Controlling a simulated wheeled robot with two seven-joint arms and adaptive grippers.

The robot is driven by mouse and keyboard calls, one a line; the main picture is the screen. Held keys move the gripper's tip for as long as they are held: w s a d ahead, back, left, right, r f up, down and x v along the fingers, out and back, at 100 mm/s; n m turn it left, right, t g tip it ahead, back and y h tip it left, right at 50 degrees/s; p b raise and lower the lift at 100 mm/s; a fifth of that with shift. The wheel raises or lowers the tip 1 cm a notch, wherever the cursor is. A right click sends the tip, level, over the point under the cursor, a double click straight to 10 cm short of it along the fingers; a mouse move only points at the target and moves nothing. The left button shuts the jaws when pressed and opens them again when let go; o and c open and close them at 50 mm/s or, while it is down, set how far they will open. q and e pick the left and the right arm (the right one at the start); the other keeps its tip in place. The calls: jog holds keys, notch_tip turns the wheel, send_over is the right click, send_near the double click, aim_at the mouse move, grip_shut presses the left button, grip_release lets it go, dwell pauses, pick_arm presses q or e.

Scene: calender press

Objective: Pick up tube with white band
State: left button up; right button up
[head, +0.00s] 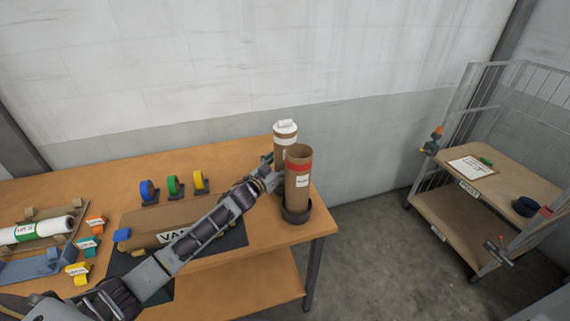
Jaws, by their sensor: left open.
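The tube with the white band (286,137) stands upright at the right end of the wooden table. It is a brown cardboard tube, white around its top, with something white on top. A second brown tube with a red band (298,191) stands upright in front of it, in a dark round base, and hides its lower right part. My left gripper (269,172) is open beside the two tubes, on their left. It covers part of the white-banded tube's lower side. I cannot tell whether it touches either tube. My right gripper is not in view.
On the table (226,164) stand blue (147,190), green (173,185) and yellow (199,180) tape rolls, with a dark mat (233,238) under my arm. A white roll (37,231) lies at far left. A wire cart (446,216) stands right, across open floor.

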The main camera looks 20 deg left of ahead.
aim_at(285, 139)
pick_arm(q)
jog(key=shift+w+d, duration=0.25)
jog(key=shift+w, duration=0.3)
jog(key=shift+c, duration=0.4)
jog(key=c, duration=1.1)
jog(key=shift+r, duration=0.1)
jog(key=shift+r, duration=5)
